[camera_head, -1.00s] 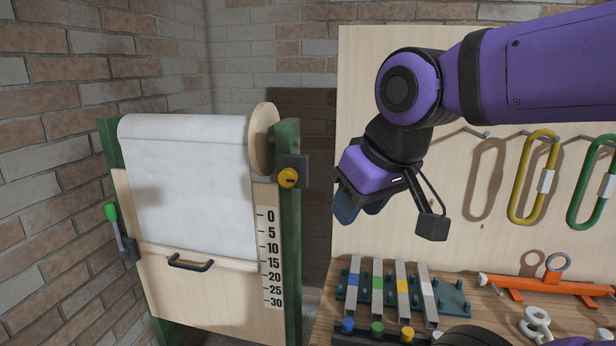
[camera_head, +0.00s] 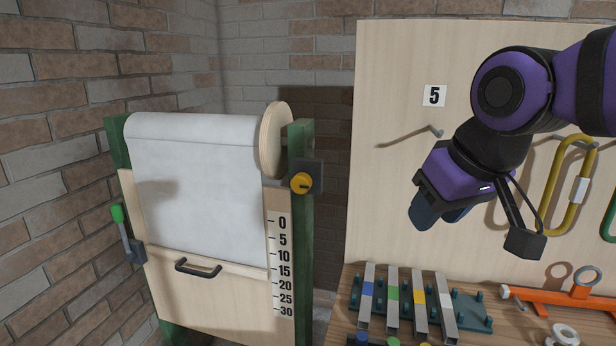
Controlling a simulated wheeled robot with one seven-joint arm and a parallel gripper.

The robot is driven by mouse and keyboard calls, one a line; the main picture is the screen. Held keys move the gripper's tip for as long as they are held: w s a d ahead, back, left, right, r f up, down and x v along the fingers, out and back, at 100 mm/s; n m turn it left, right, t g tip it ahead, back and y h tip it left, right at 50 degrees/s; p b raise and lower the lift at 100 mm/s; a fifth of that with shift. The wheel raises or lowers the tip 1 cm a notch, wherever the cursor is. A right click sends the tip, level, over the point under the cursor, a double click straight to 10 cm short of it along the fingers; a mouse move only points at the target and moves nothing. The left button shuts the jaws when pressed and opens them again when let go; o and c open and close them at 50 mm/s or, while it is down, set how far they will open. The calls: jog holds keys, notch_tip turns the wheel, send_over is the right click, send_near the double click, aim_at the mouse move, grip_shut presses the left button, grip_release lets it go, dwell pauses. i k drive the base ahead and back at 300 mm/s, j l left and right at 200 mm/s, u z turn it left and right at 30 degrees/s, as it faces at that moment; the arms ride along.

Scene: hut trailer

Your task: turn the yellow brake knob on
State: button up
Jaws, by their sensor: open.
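The yellow brake knob (camera_head: 301,183) sits on a dark square plate on the right green post (camera_head: 300,240) of the roller frame. It is round with a dark mark across its face. My gripper (camera_head: 438,218) hangs to the right of the knob and a little lower in the picture, in front of the pegboard. Its blue-grey fingers point down and left, apart from the knob and touching nothing visible. The gap between the fingers is hard to see from here.
The frame carries a white sheet roll (camera_head: 195,170), a wooden disc (camera_head: 276,140), a black handle (camera_head: 198,267) and a green-tipped lever (camera_head: 121,225). A bench at lower right holds metal bars (camera_head: 392,300) and an orange clamp (camera_head: 560,300). Space between knob and gripper looks clear.

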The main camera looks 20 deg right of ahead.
aim_at(302, 183)
jog(key=l+u, duration=0.35)
jog(key=k+u, duration=0.15)
jog(key=u, duration=0.2)
